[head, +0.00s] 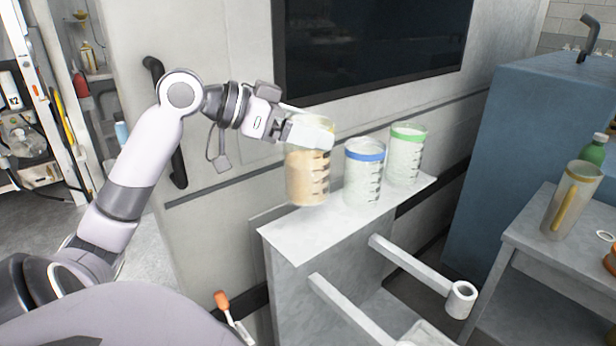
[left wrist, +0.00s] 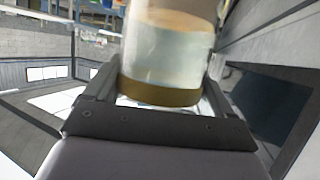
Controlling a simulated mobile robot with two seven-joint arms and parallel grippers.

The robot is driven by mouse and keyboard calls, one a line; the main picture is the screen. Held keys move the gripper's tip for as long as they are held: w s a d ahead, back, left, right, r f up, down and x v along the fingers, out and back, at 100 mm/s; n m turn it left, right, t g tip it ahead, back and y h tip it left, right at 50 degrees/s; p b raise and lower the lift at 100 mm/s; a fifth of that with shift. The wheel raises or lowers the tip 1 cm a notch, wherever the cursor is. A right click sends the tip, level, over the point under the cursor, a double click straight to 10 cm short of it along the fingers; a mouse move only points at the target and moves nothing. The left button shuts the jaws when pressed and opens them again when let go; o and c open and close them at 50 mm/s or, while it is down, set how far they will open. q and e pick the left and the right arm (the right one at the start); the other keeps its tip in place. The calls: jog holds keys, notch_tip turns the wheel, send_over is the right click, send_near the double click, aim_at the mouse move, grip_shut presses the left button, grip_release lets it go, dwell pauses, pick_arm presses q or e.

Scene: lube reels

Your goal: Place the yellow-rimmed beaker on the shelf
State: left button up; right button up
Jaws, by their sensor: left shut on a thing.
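The yellow-rimmed beaker (head: 308,180) is clear with a tan lower part. My left gripper (head: 312,133) is shut on it near the rim, and the fingers hide much of the yellow band. The band (left wrist: 160,92) shows between the fingers in the left wrist view (left wrist: 160,105). The beaker is upright over the left part of the pale shelf top (head: 285,228), left of the other beakers. I cannot tell whether its base touches the surface. My right gripper is not in view.
A blue-rimmed beaker (head: 363,175) and a green-rimmed beaker (head: 405,158) stand on the shelf close to the right. White arms (head: 425,275) stick out below the shelf top. A wall with a dark panel (head: 370,45) rises behind. A grey table (head: 535,235) stands at right.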

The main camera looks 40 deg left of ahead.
aim_at(304, 171)
pick_arm(q)
jog(key=shift+f+b, duration=0.3)
jog(key=shift+f, duration=3.6)
jog(key=o, duration=1.6)
jog(key=shift+f, duration=0.2)
jog(key=shift+r, duration=0.2)
jog(key=shift+s+a, duration=0.1)
jog(key=shift+s, duration=0.05)
jog(key=b+v, duration=0.1)
jog(key=v, duration=1)
jog(key=shift+s+a+r, duration=0.1)
jog(key=shift+s+a, duration=0.1)
